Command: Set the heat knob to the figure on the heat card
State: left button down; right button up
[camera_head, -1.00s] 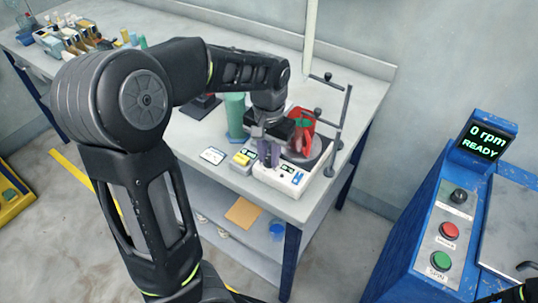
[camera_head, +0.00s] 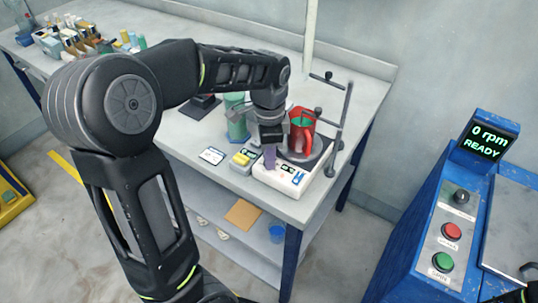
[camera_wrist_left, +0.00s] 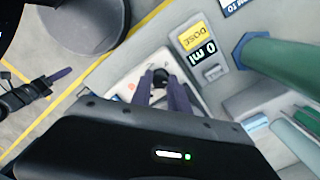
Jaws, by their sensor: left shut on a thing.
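The white hot plate (camera_head: 290,181) stands at the front right of the bench. A red jug-like vessel (camera_head: 302,130) with green inside stands on its dark round top. My left gripper (camera_head: 269,158) points down at the hot plate's front panel. In the left wrist view its purple fingers (camera_wrist_left: 166,92) are shut on the dark heat knob (camera_wrist_left: 160,76). The fingers hide the knob in the head view. A white card (camera_head: 212,155), perhaps the heat card, lies on the bench to the left; its writing is too small to read.
A yellow-and-grey dose unit (camera_head: 243,160), reading 0 ml in the wrist view, sits just left of the hot plate. A green container (camera_head: 236,118) is behind it. A stand (camera_head: 343,130) rises at the right. A blue console (camera_head: 440,225) stands further right.

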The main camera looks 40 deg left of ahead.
pick_arm(q)
jog(key=m, duration=1.3)
dwell(0.4)
jog(key=c, duration=1.3)
grip_release()
jog(key=shift+o, duration=0.2)
